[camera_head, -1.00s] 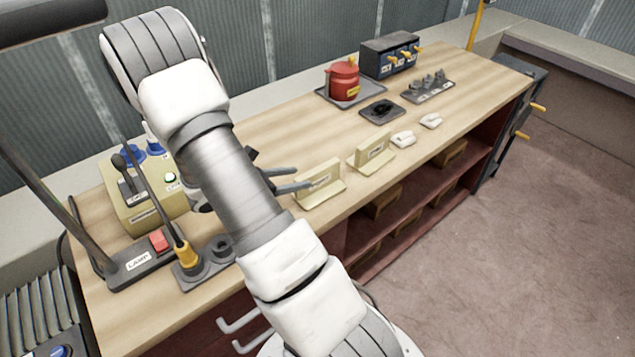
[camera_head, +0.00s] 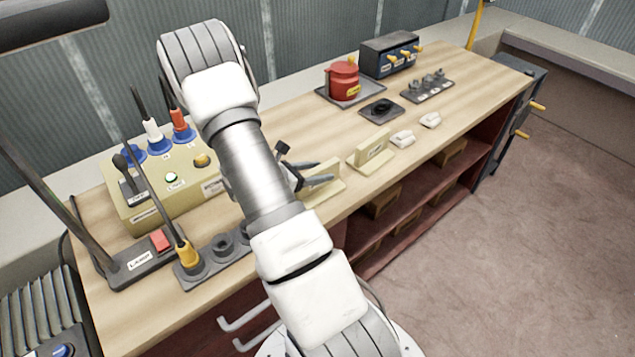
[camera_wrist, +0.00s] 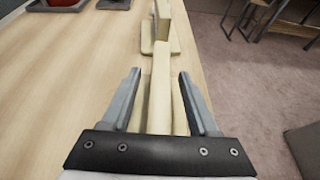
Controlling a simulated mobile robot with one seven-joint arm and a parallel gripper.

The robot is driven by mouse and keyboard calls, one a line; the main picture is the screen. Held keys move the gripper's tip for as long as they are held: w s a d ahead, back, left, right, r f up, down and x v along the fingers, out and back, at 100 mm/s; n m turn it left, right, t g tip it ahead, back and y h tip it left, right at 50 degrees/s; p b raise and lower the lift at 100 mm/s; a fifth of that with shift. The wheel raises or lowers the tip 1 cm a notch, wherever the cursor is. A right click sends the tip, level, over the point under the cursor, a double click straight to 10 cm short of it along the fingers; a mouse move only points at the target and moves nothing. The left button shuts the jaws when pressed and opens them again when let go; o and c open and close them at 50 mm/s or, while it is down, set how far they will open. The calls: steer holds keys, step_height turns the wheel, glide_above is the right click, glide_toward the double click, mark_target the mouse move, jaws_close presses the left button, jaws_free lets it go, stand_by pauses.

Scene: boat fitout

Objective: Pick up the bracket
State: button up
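Two cream L-shaped brackets stand on the wooden bench. The nearer bracket (camera_head: 328,188) is partly hidden behind my gripper (camera_head: 323,172) in the head view. In the wrist view, this bracket's upright plate (camera_wrist: 161,88) runs between the two grey fingers of my gripper (camera_wrist: 159,76), with a gap on each side. The fingers are open and do not appear to touch the plate. The farther bracket (camera_head: 372,150) stands to the right, label facing out. It also shows beyond the fingertips in the wrist view (camera_wrist: 177,28).
A cream switch box (camera_head: 150,212) with plugs, a lamp base (camera_head: 135,262) and a dark socket strip (camera_head: 222,250) stand on the left. A red canister (camera_head: 343,80), a dark switch box (camera_head: 390,55) and small white blocks (camera_head: 403,139) lie farther right.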

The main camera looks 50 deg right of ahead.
jaws_close()
steer(key=shift+r, duration=0.15)
stand_by(0.4)
